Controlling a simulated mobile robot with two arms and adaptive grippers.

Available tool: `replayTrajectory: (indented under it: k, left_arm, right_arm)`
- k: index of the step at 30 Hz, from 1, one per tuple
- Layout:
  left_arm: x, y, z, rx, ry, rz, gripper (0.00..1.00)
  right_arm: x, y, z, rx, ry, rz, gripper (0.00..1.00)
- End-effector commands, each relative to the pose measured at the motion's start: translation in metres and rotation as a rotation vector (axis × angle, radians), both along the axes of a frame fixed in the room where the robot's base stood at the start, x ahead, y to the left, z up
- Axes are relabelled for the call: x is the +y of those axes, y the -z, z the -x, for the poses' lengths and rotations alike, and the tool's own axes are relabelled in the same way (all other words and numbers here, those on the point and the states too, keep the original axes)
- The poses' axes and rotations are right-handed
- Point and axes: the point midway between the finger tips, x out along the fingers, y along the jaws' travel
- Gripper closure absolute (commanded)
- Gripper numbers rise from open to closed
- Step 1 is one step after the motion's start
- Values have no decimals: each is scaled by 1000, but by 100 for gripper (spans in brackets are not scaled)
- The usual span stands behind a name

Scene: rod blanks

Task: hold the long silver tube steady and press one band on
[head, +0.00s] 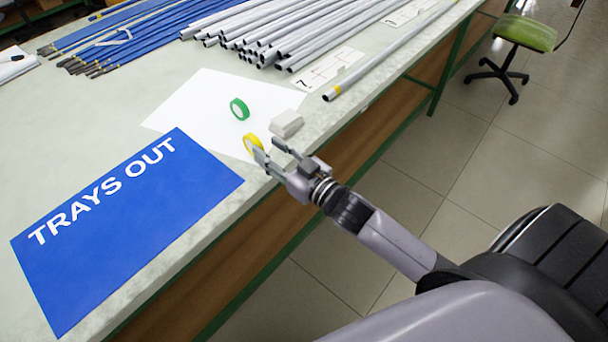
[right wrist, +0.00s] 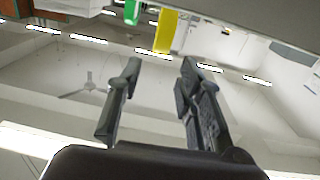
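A long silver tube (head: 395,50) lies along the table's right edge, with a yellow mark near its close end. A yellow band (head: 248,141) stands on edge on the white sheet (head: 205,92); a green band (head: 239,109) stands behind it. My right gripper (head: 266,149) is open at the table edge, one fingertip overlapping the yellow band's lower part in the head view. In the right wrist view the fingers (right wrist: 160,66) are apart with nothing between them; the yellow band (right wrist: 165,32) and green band (right wrist: 131,12) show beyond the tips. My left gripper is out of view.
A grey block (head: 287,124) sits right of the bands. A blue "TRAYS OUT" mat (head: 120,235) covers the near table. Many silver tubes (head: 285,30) and blue rods (head: 120,40) lie at the back, beside a card marked 7 (head: 322,70). A green stool (head: 526,33) stands on the floor.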

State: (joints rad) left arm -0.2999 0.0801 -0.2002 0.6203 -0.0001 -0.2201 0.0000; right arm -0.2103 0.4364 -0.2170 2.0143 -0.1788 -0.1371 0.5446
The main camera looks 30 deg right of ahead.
Motion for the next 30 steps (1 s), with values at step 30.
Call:
replayTrajectory:
  k: [30]
  left_arm:
    - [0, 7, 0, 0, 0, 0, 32]
  right_arm:
    - [-36, 18, 95, 35, 20, 11, 66]
